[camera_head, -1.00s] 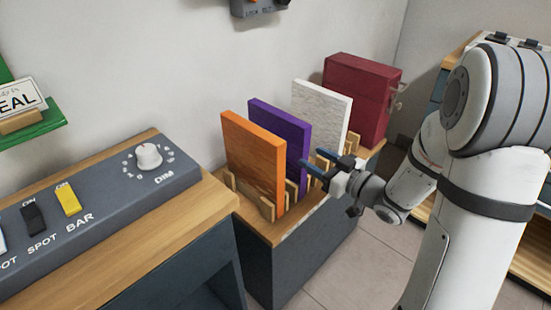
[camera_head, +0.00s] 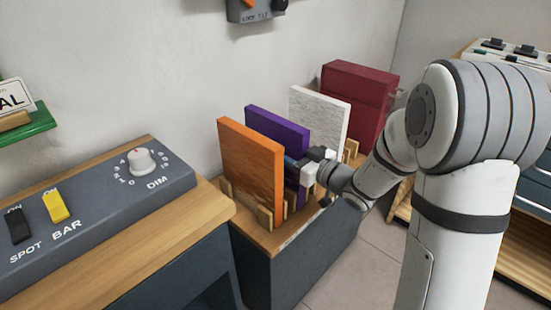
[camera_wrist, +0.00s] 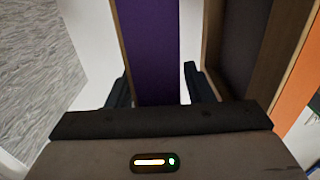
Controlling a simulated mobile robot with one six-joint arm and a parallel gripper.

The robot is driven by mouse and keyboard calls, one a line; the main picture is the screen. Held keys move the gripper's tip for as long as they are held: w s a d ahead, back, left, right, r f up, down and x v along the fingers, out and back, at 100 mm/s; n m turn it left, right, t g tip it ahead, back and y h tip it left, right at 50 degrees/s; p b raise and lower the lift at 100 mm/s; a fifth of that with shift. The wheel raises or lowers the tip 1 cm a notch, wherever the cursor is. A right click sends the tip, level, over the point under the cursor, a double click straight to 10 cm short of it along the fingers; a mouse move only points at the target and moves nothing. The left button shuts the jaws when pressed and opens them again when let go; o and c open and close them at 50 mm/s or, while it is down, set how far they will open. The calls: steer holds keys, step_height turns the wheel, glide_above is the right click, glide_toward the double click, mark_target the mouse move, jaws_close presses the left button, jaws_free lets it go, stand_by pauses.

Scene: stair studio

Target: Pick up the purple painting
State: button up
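The purple painting (camera_head: 277,128) stands upright in a wooden slotted rack, between the orange painting (camera_head: 251,165) and the white textured painting (camera_head: 320,118). My gripper (camera_head: 297,172) is at its near edge, partly hidden behind the orange painting in the head view. In the wrist view, the purple painting (camera_wrist: 151,50) runs between my two fingers (camera_wrist: 158,88). The fingers are spread, one on each side of it. A light gap shows between the painting and the right finger; the left finger is close to the painting, and I cannot tell if it touches.
A dark red box-like panel (camera_head: 360,104) stands at the back of the wood-topped cabinet (camera_head: 275,240). The orange painting stands close beside my gripper. A control panel (camera_head: 90,215) with switches and a dial is on the counter at left. Floor is clear at front right.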

jaws_close()
stand_by(0.5)
